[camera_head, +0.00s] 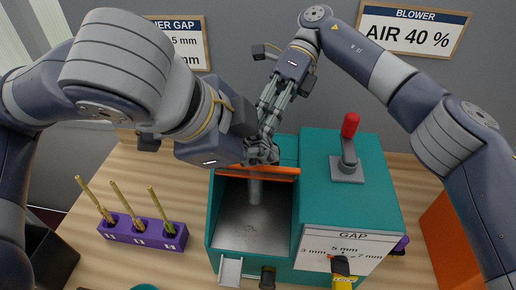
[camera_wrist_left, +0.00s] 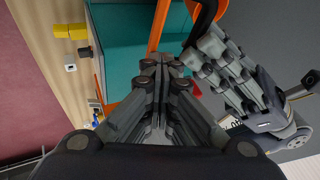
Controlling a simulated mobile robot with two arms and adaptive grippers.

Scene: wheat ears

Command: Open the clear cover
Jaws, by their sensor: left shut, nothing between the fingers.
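The teal machine (camera_head: 345,195) has a steel-lined chamber (camera_head: 250,225) at its left, and I see into it from above. An orange bar (camera_head: 270,173) runs across the chamber's far end; it looks like the cover's frame, but the clear pane is hard to make out. My left gripper (camera_head: 262,153) is by this bar, its fingers shut and empty in the left wrist view (camera_wrist_left: 162,62). Contact with the bar cannot be told. My right gripper (camera_head: 266,118) hangs close by, its fingertips partly hidden. In the left wrist view it is near a dark curved handle (camera_wrist_left: 205,16).
A red-knobbed lever (camera_head: 349,135) stands on the machine's top. A purple rack (camera_head: 145,230) with wheat ears stands left of it on the wooden table. An orange bin (camera_head: 450,245) is at the right. The two grippers are crowded together.

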